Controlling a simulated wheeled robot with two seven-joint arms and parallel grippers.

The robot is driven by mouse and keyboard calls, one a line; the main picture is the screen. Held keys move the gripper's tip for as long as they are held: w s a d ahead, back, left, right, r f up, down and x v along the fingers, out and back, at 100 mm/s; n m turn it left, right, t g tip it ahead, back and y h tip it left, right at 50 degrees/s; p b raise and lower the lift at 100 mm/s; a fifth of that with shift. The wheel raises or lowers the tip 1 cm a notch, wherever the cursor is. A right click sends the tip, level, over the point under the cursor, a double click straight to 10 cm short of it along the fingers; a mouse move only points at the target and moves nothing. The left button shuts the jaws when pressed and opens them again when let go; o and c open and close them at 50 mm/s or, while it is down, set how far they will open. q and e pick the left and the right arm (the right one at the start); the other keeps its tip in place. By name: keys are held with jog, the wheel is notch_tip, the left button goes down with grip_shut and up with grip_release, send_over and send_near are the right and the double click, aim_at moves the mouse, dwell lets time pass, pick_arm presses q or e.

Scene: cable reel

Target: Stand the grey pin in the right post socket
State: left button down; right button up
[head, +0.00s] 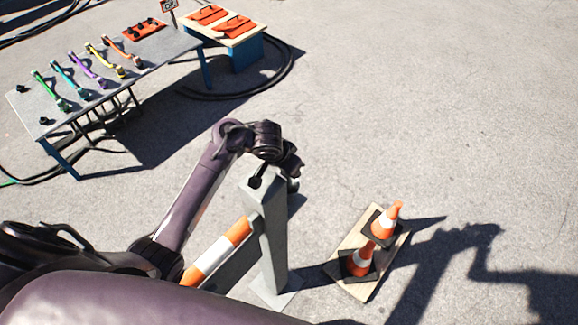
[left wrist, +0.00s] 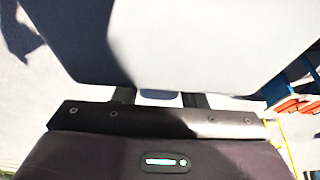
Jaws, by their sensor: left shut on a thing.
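A grey post (head: 271,235) stands upright on a square foot, with a dark socket (head: 256,182) in its top. My left gripper (head: 293,183) is at the far right side of the post top, partly hidden by it. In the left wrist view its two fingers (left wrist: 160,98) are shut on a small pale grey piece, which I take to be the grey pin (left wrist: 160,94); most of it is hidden. A large pale grey surface fills the view beyond, and I cannot tell which part it is. The pin does not show clearly in the head view. My right gripper is not in view.
An orange and white striped bar (head: 217,251) meets the post on its left. Two traffic cones (head: 386,221) stand on a wooden board (head: 371,287) to the right. The ground at right is clear.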

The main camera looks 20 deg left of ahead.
pick_arm(q)
jog(key=c, duration=0.9)
grip_release()
jog(key=shift+o, duration=0.4)
jog(key=p+v, duration=0.4)
jog(key=v, duration=0.4)
jog(key=shift+d, duration=0.15)
